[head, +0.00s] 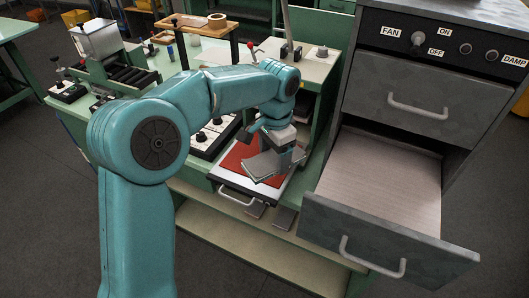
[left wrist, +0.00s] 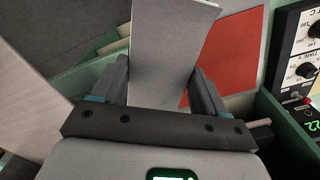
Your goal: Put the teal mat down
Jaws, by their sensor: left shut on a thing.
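My left gripper (head: 280,150) is shut on a flat, grey-green piece, the teal mat (head: 262,166), above a pulled-out tray at the bench front. In the left wrist view the mat (left wrist: 168,45) looks plain grey and stands out between the two fingers (left wrist: 163,88). A red mat (head: 237,156) lies in the tray (head: 222,177) below, partly hidden by the held mat and my gripper. The red mat also shows in the left wrist view (left wrist: 228,50). I cannot tell whether the held mat touches anything below. My right gripper is not in view.
An open drawer (head: 375,185) with a pale, empty floor sticks out at the right, under a panel with FAN and DAMP labels (head: 440,42). A small wooden stand (head: 205,27) with a tape roll is behind. A lower shelf (head: 250,235) runs below the tray.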

